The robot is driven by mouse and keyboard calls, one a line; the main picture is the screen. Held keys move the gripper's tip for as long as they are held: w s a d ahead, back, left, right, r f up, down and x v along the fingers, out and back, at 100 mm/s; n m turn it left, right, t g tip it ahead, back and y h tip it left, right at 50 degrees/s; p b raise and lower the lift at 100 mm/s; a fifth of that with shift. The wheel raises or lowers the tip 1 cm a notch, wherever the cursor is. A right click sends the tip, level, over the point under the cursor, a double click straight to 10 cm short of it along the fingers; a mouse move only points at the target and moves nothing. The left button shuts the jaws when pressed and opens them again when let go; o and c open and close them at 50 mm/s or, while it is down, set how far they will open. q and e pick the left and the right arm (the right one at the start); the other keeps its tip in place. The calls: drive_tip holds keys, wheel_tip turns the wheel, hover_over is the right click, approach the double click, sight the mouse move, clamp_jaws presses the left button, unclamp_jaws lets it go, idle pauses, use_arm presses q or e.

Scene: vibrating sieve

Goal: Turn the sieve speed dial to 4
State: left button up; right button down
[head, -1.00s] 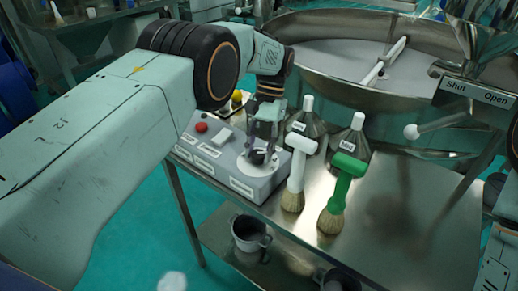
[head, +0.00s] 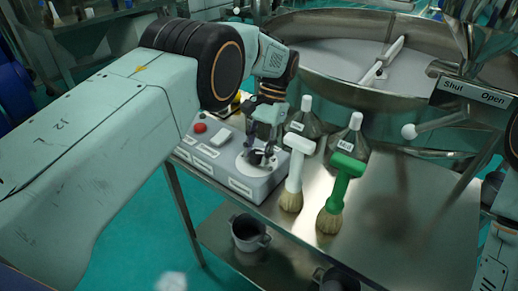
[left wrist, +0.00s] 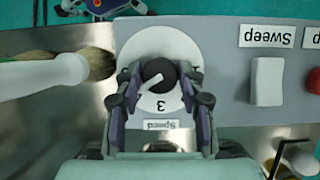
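The speed dial (left wrist: 160,50) is a white disc with a black knob (left wrist: 163,74) on a grey control box (head: 232,178). The knob's white pointer slants to the lower left in the left wrist view, and a 3 shows below the knob. The other numbers are hidden or unclear. My right gripper is not clearly in view.
A white-handled brush (head: 295,172) and a green-handled brush (head: 341,192) stand right of the box, with two bottles behind. A red button (head: 199,128) and a white switch (left wrist: 267,82) are on the box. The sieve pan (head: 352,92) is behind; the metal table (head: 415,215) is clear at right.

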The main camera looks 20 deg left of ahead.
sight(258, 153)
use_arm(q)
drive_tip(key=o, duration=0.3)
drive_tip(key=shift+s+r, duration=0.1)
drive_tip(key=shift+o, duration=0.2)
drive_tip(key=shift+w, duration=0.2)
drive_tip(key=shift+r, duration=0.25)
wheel_tip(258, 153, up, 9)
drive_tip(key=shift+r, duration=0.2)
drive_tip(key=shift+s, duration=0.15)
